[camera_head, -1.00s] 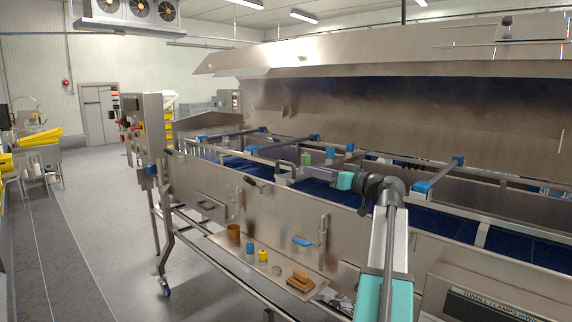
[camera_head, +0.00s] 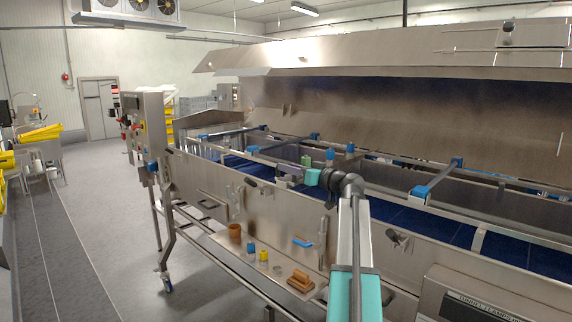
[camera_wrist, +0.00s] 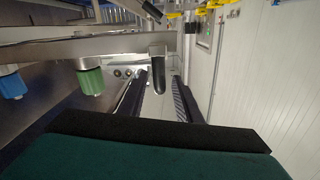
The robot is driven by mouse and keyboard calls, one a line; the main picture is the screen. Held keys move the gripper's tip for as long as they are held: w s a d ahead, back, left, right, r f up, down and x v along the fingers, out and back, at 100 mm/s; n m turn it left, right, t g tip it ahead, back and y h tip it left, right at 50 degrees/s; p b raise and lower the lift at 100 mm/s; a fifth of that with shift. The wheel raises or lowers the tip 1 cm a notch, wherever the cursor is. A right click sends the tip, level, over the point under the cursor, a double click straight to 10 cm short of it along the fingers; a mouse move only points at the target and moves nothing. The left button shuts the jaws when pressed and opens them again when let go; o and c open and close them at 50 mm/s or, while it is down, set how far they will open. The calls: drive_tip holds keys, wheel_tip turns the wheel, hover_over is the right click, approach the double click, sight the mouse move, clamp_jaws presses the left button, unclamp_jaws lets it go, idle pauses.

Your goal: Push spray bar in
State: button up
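The spray bar appears to be the metal bar (camera_wrist: 55,52) crossing the wrist view, with a green cap (camera_wrist: 90,80) and a blue cap (camera_wrist: 11,85) hanging from it at left. A black-tipped handle (camera_wrist: 158,75) shows at its right end, between my fingers in the picture. My gripper (camera_wrist: 158,86) is open, its two dark fingers apart on either side of the handle. I see no clear contact. In the head view my gripper (camera_head: 288,171) is over the near side of the tunnel, by the green cap (camera_head: 306,160); the bar there is partly hidden by my wrist.
The tunnel's near wall (camera_head: 215,190) and raised hood (camera_head: 370,100) border the dark blue belt (camera_head: 400,212). Other blue-ended crossbars (camera_head: 437,178) span it. A shelf below holds a brown cup (camera_head: 235,232) and a brush (camera_head: 300,281). The floor at left is clear.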

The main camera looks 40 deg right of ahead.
drive_tip(key=shift+w+a, duration=0.1)
drive_tip(key=shift+w, duration=1.05)
clamp_jaws()
